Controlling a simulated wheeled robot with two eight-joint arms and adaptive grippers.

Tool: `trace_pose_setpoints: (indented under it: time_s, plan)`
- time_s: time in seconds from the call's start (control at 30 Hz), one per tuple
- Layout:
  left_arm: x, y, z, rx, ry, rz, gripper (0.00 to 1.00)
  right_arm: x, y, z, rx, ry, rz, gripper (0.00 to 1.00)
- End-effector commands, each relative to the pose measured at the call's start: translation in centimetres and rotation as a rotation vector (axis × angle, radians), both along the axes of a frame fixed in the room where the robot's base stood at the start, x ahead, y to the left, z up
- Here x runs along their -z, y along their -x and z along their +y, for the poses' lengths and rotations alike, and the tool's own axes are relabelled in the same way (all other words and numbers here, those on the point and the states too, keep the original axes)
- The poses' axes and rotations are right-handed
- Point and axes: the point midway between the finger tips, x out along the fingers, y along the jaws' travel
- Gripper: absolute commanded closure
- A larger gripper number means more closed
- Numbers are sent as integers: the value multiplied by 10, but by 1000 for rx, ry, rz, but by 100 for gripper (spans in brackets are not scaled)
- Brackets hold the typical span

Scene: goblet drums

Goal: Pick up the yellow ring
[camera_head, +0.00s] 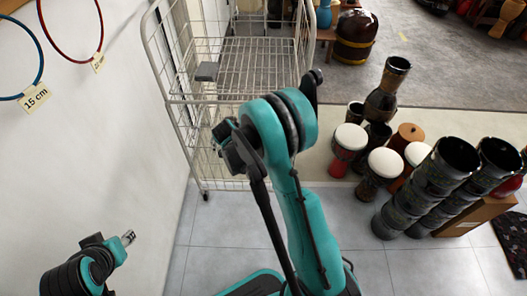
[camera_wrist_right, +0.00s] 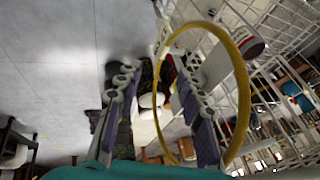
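The yellow ring (camera_wrist_right: 243,90) shows in the right wrist view as a tall thin loop at centre right. My right gripper (camera_wrist_right: 157,72) is open, its two fingers spread apart. The ring's left edge runs between the fingers, and the right finger overlaps the inside of the loop. I cannot tell whether a finger touches the ring. I do not see the yellow ring in the head view. My left gripper (camera_head: 128,238) is low at the left in the head view, seen small, and its opening is unclear.
A red ring (camera_head: 72,60) and a blue ring (camera_head: 40,62) hang on the white wall, with tags. A wire cage cart (camera_head: 245,65) stands beside the wall. Several goblet drums (camera_head: 382,90) stand at the right. Grey floor (camera_head: 400,270) is clear in front.

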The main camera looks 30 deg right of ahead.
Motion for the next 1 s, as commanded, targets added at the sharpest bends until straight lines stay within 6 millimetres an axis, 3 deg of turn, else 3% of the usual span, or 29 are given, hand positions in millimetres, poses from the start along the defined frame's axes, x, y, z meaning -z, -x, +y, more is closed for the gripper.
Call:
trace_pose_setpoints:
  time_s: [0.47,0.73,1.0]
  plan:
    - [17,0,0,0,0,0,60,43,-2,-20,70,10,-17,62]
    - [41,0,0,0,0,0,60,78,-3,-40,70,9,-18,62]
    - [40,0,0,0,0,0,60,80,-4,-43,69,9,-17,62]
